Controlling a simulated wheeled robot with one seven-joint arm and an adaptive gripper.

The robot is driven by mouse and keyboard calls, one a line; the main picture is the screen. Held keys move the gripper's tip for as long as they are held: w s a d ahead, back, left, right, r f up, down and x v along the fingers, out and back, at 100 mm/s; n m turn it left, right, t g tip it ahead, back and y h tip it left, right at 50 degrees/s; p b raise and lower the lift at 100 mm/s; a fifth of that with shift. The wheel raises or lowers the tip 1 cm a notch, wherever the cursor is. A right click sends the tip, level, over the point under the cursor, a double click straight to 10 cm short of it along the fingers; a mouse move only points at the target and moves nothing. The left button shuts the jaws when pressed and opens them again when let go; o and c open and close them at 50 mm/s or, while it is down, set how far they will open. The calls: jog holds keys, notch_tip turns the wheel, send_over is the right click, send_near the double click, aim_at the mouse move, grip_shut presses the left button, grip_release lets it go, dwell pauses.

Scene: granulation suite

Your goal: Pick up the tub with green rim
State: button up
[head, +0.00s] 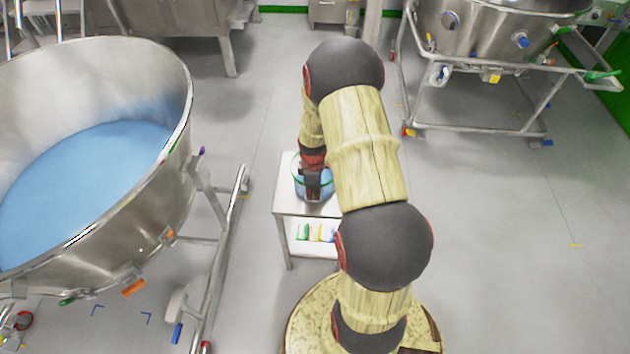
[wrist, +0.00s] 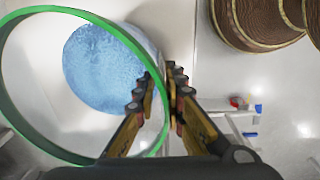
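The tub with green rim (head: 300,186) stands on a small white table in the head view, with blue granules in it. In the wrist view its round green rim (wrist: 32,131) fills the left side, and the blue granules (wrist: 105,68) show inside. My gripper (head: 312,190) points down at the tub's near right side. In the wrist view my gripper (wrist: 166,82) straddles the wall, one finger inside the rim and one outside. The fingertips are close together and look shut on the wall. My gripper hides part of the tub in the head view.
The small table (head: 283,205) has a lower shelf with small coloured items (head: 315,232). A large steel bowl of blue powder (head: 90,185) on a wheeled frame stands at left. Another steel vessel (head: 490,30) stands at back right. The floor at right is clear.

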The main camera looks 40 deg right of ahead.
aim_at(313, 201)
jog(key=f+b, duration=0.1)
jog(key=f, duration=0.3)
jog(key=shift+w, duration=0.2)
grip_shut()
jog(key=shift+r, duration=0.15)
dwell(0.9)
jog(key=shift+r, duration=0.45)
notch_tip(313, 201, up, 2)
jog(key=shift+d+r+p, duration=0.1)
jog(key=shift+r+p, duration=0.05)
jog(key=shift+p, duration=0.7)
jog(key=s+a+r+p, duration=0.5)
jog(key=a+r, duration=0.4)
jog(key=a, duration=0.3)
jog(key=shift+s+a+r, duration=0.25)
jog(key=shift+s+r, duration=0.1)
jog(key=shift+s, duration=0.45)
